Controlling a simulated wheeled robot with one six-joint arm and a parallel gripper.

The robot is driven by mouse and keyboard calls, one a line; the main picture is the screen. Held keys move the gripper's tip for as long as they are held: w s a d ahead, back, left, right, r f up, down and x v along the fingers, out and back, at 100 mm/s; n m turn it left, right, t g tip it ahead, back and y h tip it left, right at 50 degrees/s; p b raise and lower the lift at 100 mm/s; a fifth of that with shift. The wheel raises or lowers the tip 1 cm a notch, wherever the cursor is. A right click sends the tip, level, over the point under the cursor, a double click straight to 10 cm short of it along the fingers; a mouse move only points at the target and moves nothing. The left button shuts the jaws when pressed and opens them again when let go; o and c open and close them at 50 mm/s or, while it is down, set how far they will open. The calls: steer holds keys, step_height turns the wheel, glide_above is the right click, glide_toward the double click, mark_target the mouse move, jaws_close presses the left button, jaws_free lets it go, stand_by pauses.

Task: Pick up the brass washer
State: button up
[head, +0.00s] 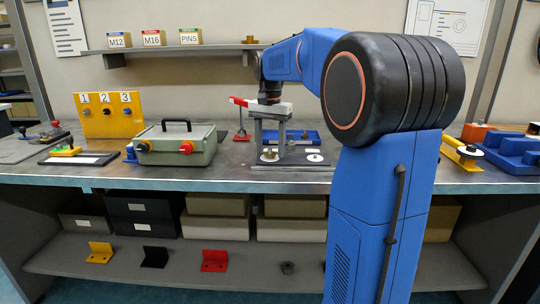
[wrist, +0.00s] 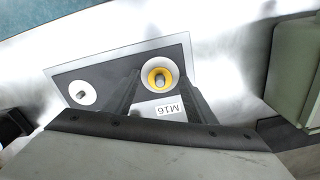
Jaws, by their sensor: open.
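The brass washer (wrist: 149,76) shows in the wrist view as a yellow ring around a grey upright peg (wrist: 160,79), over a white disc on the grey plate marked M16. In the head view the washer (head: 270,155) is small and brassy, near the plate's left side. My gripper (wrist: 161,84) is open, pointing down, with a dark finger on either side of the washer. In the head view my gripper (head: 270,143) stands above the plate (head: 291,167). I cannot tell how far the fingertips are above the washer.
A second peg with a white disc (head: 315,158) stands on the same plate. A green case (head: 175,148) with knobs is close on the left. A blue tray (head: 310,137) and a red-handled lever (head: 241,136) are behind. A yellow numbered panel (head: 107,114) stands farther left.

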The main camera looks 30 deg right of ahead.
steer(key=c, duration=1.1)
